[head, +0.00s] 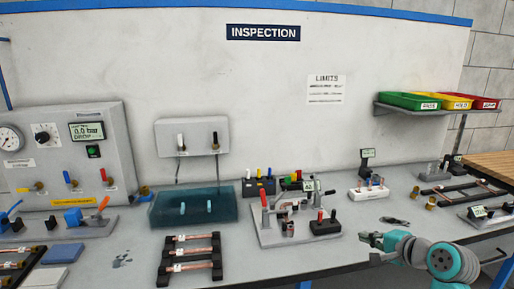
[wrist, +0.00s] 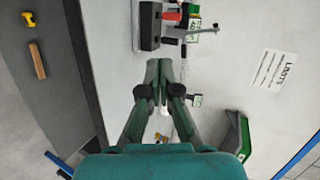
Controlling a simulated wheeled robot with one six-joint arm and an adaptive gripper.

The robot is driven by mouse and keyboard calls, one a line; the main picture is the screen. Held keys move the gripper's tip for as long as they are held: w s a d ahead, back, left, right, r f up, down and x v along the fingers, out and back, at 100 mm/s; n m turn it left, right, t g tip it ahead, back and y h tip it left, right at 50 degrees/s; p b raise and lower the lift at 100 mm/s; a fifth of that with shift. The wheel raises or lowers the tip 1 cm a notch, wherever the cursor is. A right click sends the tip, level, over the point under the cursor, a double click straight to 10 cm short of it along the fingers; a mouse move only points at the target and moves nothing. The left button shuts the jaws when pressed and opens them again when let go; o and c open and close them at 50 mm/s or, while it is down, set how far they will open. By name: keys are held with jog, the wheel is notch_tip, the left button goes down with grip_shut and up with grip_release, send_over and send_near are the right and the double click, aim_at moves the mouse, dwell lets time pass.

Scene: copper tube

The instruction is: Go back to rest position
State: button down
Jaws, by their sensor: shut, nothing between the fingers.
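My gripper (head: 374,238) is at the front edge of the bench in the head view, at the lower right, with the teal arm behind it. In the wrist view my gripper (wrist: 159,65) points away from the camera with its two fingertips together. It is shut and holds nothing. The grey inspection bench (head: 350,228) lies around and beyond it. Whether the gripper touches the bench top cannot be told.
A clamp fixture (head: 290,232) with a black block (head: 326,227) stands left of my gripper. A rack with copper tubes (head: 190,262) is further left. Green, yellow and red bins (head: 408,101) sit on a shelf at the back right. A blue-green tank (head: 193,207) stands at centre left.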

jog(key=s+a+f+h, duration=0.15)
jog(key=s+f, duration=0.25)
jog(key=f, duration=0.4)
jog(key=s+a+f+h, duration=0.1)
jog(key=s+a+f, duration=0.2)
jog(key=s+f, duration=0.35)
jog(key=s+a+f+n+t+h, duration=0.1)
jog(key=s+a+f+n+h, duration=0.2)
jog(key=s+f, duration=0.95)
jog(key=s+a+r+n, duration=0.1)
jog(key=s+a+n, duration=0.1)
jog(key=s, duration=0.7)
jog(key=s+a+r+n, duration=0.1)
jog(key=s+n, duration=0.1)
jog(key=s, duration=0.7)
jog(key=s+a+r+n+t, duration=0.1)
jog(key=s+r+n, duration=0.5)
jog(key=s, duration=0.8)
notch_tip(320, 180, up, 3)
jog(key=shift+s+a+t, duration=0.25)
jog(key=shift+a+t, duration=0.15)
jog(key=shift+y, duration=0.25)
